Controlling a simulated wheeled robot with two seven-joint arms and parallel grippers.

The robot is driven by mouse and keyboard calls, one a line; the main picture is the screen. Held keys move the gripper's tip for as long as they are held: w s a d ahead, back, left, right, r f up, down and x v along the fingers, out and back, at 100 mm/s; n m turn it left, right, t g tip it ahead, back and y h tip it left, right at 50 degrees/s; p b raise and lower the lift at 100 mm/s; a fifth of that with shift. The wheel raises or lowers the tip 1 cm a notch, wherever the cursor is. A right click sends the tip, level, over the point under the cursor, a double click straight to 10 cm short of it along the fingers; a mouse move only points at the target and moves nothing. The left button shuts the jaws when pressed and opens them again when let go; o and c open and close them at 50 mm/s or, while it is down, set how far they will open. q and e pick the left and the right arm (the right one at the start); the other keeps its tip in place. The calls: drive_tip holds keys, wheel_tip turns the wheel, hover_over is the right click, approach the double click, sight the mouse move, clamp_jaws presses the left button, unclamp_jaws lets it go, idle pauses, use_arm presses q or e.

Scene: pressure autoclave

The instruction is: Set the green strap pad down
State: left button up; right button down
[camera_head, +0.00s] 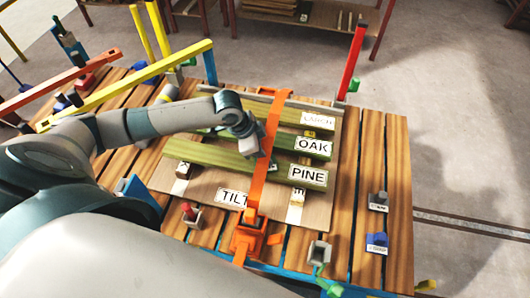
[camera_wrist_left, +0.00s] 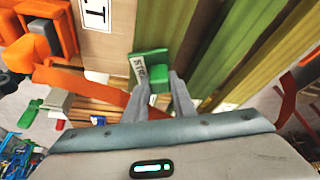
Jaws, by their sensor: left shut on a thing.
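The green strap pad (camera_wrist_left: 150,64), with a white label partly reading "STR", is between the fingertips of my left gripper (camera_wrist_left: 161,84) in the left wrist view. The gripper is shut on it. In the head view my left gripper (camera_head: 251,143) is above the boards, close to the left of the orange strap (camera_head: 267,150). The pad cannot be made out in the head view, and I cannot tell whether it touches anything beneath. The strap also shows in the left wrist view (camera_wrist_left: 85,85). My right gripper is not in view.
Green boards lie across the slatted table (camera_head: 370,150), labelled LARCH (camera_head: 317,121), OAK (camera_head: 313,146) and PINE (camera_head: 307,174). A TILT label (camera_head: 234,197) is in front. An orange buckle (camera_head: 250,237) sits at the strap's near end. A red post (camera_head: 352,58) rises behind right.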

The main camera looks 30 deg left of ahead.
use_arm(q)
drive_tip(key=shift+f, duration=0.25)
drive_tip(key=o, duration=1.1)
drive_tip(key=shift+f, duration=0.15)
drive_tip(key=shift+c, duration=0.2)
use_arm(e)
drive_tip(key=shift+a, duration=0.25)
use_arm(q)
drive_tip(key=b+v, duration=0.2)
drive_tip(key=v, duration=1)
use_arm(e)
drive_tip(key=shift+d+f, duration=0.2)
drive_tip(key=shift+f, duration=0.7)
